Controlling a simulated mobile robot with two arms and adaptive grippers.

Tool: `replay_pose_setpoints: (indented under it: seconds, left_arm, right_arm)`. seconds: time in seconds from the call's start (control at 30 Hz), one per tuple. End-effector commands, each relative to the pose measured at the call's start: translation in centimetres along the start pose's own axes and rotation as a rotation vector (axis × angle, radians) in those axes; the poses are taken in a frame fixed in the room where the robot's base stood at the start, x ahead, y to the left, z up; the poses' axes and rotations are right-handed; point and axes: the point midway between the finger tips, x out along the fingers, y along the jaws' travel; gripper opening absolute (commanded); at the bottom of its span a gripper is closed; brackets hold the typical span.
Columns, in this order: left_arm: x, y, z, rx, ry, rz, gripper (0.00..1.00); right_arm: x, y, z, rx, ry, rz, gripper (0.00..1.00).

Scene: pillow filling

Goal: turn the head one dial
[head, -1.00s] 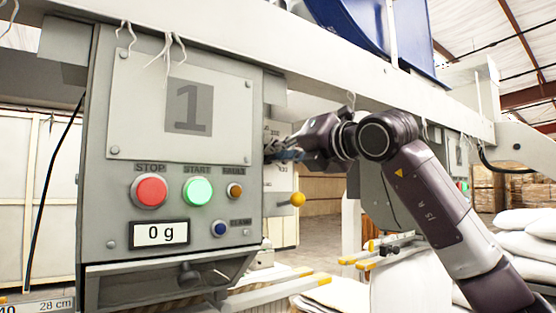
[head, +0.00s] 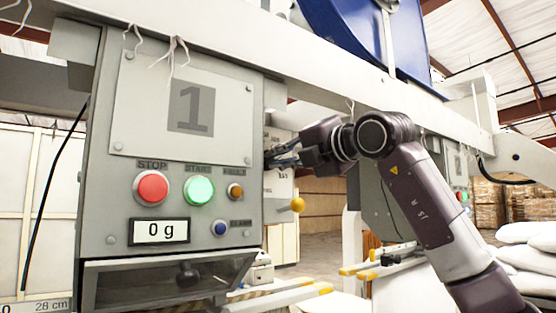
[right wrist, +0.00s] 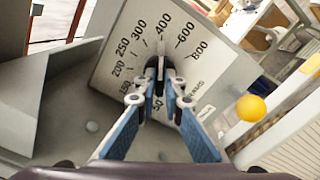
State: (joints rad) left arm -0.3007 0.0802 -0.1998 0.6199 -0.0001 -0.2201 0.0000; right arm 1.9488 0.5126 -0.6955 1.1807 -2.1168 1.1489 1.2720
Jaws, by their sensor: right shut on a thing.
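The head one box (head: 105,190) is a grey panel marked 1, with a display reading 0 g. Its dial plate (right wrist: 120,62) is on the box's right side and shows in the right wrist view, with numbers from 50 to 800. The dark dial knob (right wrist: 160,62) is at the plate's middle, its upper end toward about 400. My right gripper (right wrist: 160,82) has its fingertips shut on the knob from both sides; the fingers hide part of it. In the head view my right gripper (head: 281,157) is at the box's right edge, where the dial face is hidden. My left gripper is not in view.
A yellow ball knob (head: 297,205) sticks out below my right gripper, close to its fingers. A red stop button (head: 151,188) and green start button (head: 198,190) are on the front. A long beam (head: 300,85) runs overhead. White sacks (head: 525,232) lie at right.

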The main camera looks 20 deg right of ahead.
Motion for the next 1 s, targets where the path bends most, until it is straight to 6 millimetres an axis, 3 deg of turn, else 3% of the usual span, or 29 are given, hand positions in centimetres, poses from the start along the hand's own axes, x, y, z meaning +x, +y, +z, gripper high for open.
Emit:
replay_pose_setpoints:
  seconds: [0.1,0.13,0.2,0.57,0.73,1.0]
  left_arm:
    - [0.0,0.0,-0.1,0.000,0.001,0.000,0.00]
    - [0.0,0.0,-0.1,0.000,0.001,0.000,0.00]
    - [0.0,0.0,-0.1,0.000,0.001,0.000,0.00]
    - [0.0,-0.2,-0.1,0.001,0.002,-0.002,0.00]
    - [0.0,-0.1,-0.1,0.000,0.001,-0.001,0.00]
    - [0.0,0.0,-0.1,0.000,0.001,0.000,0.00]
  right_arm:
    - [0.0,0.0,0.0,0.000,0.001,0.000,0.00]
    - [0.0,0.0,0.0,0.000,0.001,0.000,0.10]
    - [0.0,0.0,0.0,-0.001,0.001,0.000,0.16]
    - [-0.5,0.0,0.1,-0.001,-0.001,0.001,0.16]
    - [-3.0,-0.1,0.1,-0.003,-0.003,0.001,0.16]
    - [-8.8,-0.1,0.1,-0.003,-0.002,0.001,0.16]
